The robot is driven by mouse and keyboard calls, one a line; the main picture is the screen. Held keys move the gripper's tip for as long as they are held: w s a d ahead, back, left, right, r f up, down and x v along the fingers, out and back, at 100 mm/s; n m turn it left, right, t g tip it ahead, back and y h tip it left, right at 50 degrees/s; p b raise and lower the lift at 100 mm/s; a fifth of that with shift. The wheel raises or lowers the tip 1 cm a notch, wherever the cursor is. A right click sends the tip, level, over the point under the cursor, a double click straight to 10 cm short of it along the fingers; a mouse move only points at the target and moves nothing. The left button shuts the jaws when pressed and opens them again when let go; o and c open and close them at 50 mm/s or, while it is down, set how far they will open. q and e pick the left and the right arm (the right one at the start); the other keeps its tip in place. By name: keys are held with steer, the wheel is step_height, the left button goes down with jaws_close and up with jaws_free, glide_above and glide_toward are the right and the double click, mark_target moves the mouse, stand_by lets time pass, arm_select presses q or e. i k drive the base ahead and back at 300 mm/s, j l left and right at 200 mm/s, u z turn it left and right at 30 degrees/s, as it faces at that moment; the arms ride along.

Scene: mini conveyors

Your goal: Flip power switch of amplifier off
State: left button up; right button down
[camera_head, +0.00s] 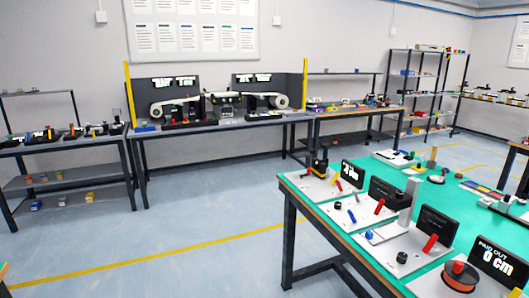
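I cannot pick out an amplifier or its power switch for certain; things are too small at this distance. A small dark device (226,104) stands on the back bench between two mini conveyors, the left one (176,108) and the right one (266,100). On the near green-topped table (333,238), several white plates carry red and blue levers, black knobs and dark display boxes. One display (497,263) reads "PAID OUT 0 cm". Neither of my grippers is in view.
The back bench (225,125) has yellow posts at its ends. A left bench (62,143) and a right bench (355,112) hold small devices. Shelves (425,95) stand at the back right. The grey floor (200,220) is open in the middle and left.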

mark_target(381, 202)
steer(key=z, duration=0.6)
steer(key=i+j+z, duration=0.1)
steer(key=z, duration=0.35)
steer(key=i+j+z, duration=0.1)
steer(key=z, duration=0.3)
steer(key=j+z, duration=0.2)
steer(key=z, duration=0.25)
steer(key=i+j+z, duration=0.1)
steer(key=j+z, duration=0.2)
steer(key=j, duration=0.2)
steer(key=j+z, duration=0.5)
steer(key=j, duration=0.95)
